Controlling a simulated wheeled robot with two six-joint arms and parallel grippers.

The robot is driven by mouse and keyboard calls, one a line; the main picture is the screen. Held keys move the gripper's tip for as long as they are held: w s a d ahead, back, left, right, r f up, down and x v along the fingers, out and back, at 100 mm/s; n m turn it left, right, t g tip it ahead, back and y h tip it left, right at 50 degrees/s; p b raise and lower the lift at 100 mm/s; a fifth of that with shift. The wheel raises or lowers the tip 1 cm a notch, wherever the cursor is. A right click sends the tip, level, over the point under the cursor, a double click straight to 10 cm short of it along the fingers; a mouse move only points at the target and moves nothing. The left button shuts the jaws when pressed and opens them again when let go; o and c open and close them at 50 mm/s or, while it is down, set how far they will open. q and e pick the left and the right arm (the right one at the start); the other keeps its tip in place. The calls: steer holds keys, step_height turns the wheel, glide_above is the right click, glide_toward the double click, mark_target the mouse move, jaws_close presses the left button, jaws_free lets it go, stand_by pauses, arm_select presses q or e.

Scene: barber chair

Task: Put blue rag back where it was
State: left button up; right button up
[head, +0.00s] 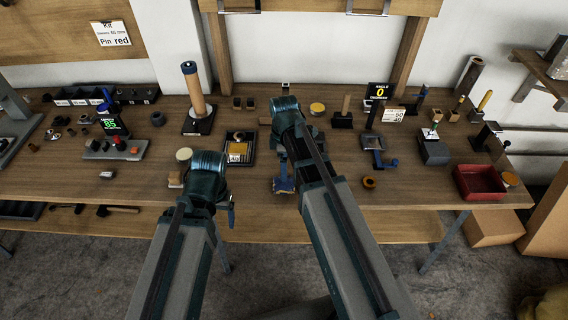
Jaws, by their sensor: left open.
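A small blue patch (284,185), likely the blue rag, shows at the front part of the wooden table, left of my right arm. My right gripper (285,174) hangs over it, partly hidden by its own arm. I cannot tell whether its fingers touch or hold the blue patch. My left gripper (231,211) is at the table's front edge, left of the blue patch and apart from it. It is open and looks empty, though its fingers are small and partly behind the wrist.
Bare wood lies left of the red bin.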

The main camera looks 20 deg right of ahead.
mark_target(284, 184)
arm_select(q)
step_height(284, 184, up, 3)
steer(key=shift+f+p, duration=0.1)
steer(key=shift+p, duration=0.75)
arm_select(e)
step_height(284, 184, up, 3)
steer(key=shift+f, duration=0.15)
arm_select(q)
steer(key=shift+f, duration=0.1)
arm_select(e)
steer(key=shift+f, duration=0.1)
arm_select(q)
step_height(284, 184, down, 12)
steer(key=b, duration=1.2)
arm_select(e)
step_height(284, 184, down, 12)
steer(key=shift+f, duration=0.1)
steer(key=shift+r, duration=0.25)
